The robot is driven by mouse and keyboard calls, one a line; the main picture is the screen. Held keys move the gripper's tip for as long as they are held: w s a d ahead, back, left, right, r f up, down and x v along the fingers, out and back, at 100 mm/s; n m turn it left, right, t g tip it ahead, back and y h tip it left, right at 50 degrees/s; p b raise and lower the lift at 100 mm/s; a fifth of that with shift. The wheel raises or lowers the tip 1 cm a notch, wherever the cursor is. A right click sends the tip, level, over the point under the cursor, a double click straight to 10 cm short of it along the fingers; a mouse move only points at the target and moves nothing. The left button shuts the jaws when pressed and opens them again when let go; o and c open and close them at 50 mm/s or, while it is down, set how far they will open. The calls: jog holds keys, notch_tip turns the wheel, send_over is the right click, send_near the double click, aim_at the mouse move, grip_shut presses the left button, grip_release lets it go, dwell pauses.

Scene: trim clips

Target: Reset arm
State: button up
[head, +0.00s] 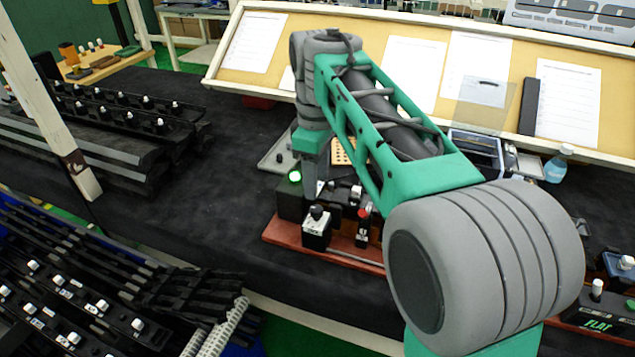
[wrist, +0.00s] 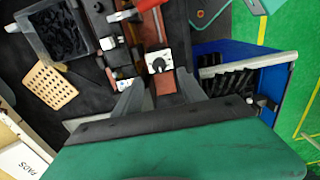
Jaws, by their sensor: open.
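My arm reaches from the right foreground over the dark bench, its wrist end bent down above a red-brown board (head: 285,236). My gripper (wrist: 158,80) is open in the wrist view, its two grey fingers apart. A black block with a white face and black knob (wrist: 158,62) shows beyond and between the fingertips. I cannot tell whether the fingers touch it. A similar block with a knob (head: 317,228) stands on the board in the head view.
Black rails with white-tipped clips (head: 115,115) lie at the left. More clips fill the rack (head: 70,290) at lower left. A slanted board with paper sheets (head: 345,20) lines the back. A water bottle (head: 558,165) stands at the right. The dark bench (head: 190,220) is clear left of the red-brown board.

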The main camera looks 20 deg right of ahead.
jog(key=s+f+m+t, duration=0.3)
jog(key=s+f+m, duration=0.7)
jog(key=s+f, duration=0.2)
jog(key=shift+s+d+f+m, duration=0.15)
jog(key=shift+s+d+m, duration=0.2)
jog(key=shift+s, duration=0.2)
jog(key=shift+c, duration=0.6)
